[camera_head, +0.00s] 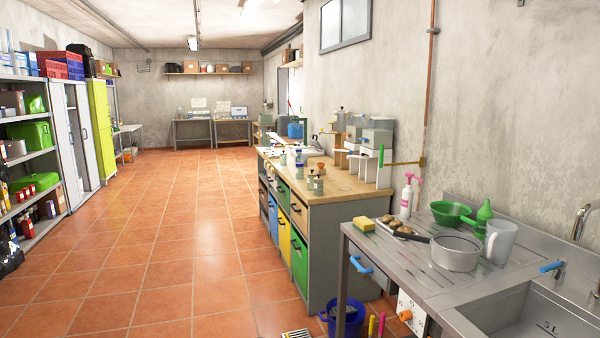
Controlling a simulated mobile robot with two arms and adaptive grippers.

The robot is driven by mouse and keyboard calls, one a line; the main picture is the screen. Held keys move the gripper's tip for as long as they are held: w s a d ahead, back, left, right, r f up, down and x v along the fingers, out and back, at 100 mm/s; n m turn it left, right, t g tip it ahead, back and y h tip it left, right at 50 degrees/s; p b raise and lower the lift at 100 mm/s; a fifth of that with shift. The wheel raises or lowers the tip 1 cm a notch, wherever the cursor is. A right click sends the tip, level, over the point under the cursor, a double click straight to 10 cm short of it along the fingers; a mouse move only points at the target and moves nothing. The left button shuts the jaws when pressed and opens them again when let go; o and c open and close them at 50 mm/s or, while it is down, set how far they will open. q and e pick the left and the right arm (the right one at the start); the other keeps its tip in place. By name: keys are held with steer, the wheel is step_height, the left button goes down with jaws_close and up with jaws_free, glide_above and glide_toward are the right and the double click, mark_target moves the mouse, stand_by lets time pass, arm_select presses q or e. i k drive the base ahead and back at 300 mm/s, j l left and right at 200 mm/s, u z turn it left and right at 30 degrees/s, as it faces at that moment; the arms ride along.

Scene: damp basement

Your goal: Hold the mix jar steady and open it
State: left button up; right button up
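I cannot tell which thing is the mix jar. Several small grey-green bottles or jars stand near the front end of the wooden-topped workbench (345,188), among them one small jar (319,184) near its edge and a taller bottle (299,160) behind it. They are too small for me to read a label or make out their lids. Neither of my grippers is in the head view.
A blue bucket (345,322) stands below. The tiled floor (175,240) is open.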

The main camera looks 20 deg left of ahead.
mark_target(299, 171)
steer(key=i+j+u, duration=0.75)
steer(key=j+u, duration=0.15)
steer(key=i+j+u, duration=0.25)
steer(key=i+u, duration=0.2)
steer(key=i+j+u, duration=0.3)
steer(key=i, duration=0.8)
steer(key=i+u, duration=0.3)
steer(key=i, duration=0.8)
steer(key=i+l+z, duration=0.15)
steer(key=i+z, duration=0.2)
steer(key=i, duration=0.2)
steer(key=i+z, duration=0.35)
steer(key=i, duration=0.2)
steer(key=i+j+z, duration=0.15)
steer(key=i+z, duration=0.2)
steer(key=i, duration=0.2)
steer(key=i+j+z, duration=0.3)
steer(key=i, duration=0.2)
